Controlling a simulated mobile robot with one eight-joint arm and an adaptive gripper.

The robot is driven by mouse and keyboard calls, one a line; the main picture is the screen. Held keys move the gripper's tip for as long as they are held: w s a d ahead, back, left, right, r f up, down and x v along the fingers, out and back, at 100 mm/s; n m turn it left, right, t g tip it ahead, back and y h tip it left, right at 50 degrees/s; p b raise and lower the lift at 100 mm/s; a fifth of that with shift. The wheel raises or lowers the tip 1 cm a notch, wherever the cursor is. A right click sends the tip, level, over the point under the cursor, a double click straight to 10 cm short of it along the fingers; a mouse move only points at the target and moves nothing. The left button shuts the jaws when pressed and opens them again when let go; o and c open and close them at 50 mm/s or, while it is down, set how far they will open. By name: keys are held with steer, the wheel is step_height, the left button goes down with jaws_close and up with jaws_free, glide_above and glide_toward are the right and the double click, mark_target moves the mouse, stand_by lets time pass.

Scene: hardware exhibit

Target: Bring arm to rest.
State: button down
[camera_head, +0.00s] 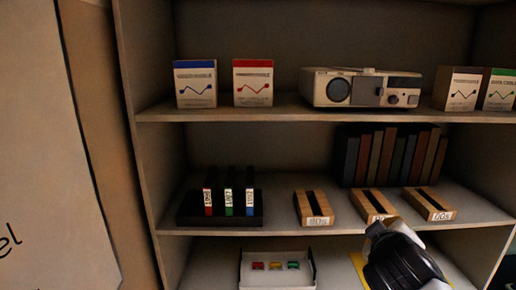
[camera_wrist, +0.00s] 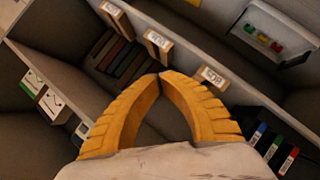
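My gripper (camera_wrist: 161,77) shows in the wrist view as two yellow ribbed fingers. They bow apart in the middle and their tips come together, with nothing held between them. In the head view, a dark, rounded part of my arm (camera_head: 400,262) is at the lower right, in front of the lower shelves. The fingertips cannot be made out clearly there.
A shelf unit (camera_head: 290,114) fills the view. Wooden slotted holders (camera_head: 312,222), a black rack (camera_head: 190,217) and books (camera_head: 352,160) stand on its middle shelf. A radio (camera_head: 375,88) and boxes (camera_head: 253,75) stand above. A white tray (camera_head: 250,281) lies below.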

steer(key=s+a+f+m+g+y+b, duration=0.1)
steer(key=s+f+b, duration=0.3)
steer(key=f, duration=0.5)
steer(key=s+a+f+m+g+y+b, duration=0.2)
steer(key=f+b, duration=0.4)
steer(key=f, duration=0.4)
steer(key=s+a+f+m+g+y+b, duration=0.2)
steer(key=s+a+f+b, duration=0.3)
steer(key=f, duration=0.5)
steer(key=shift+s+a+y, duration=0.25)
steer(key=shift+s+y, duration=0.05)
steer(key=shift+s, duration=0.05)
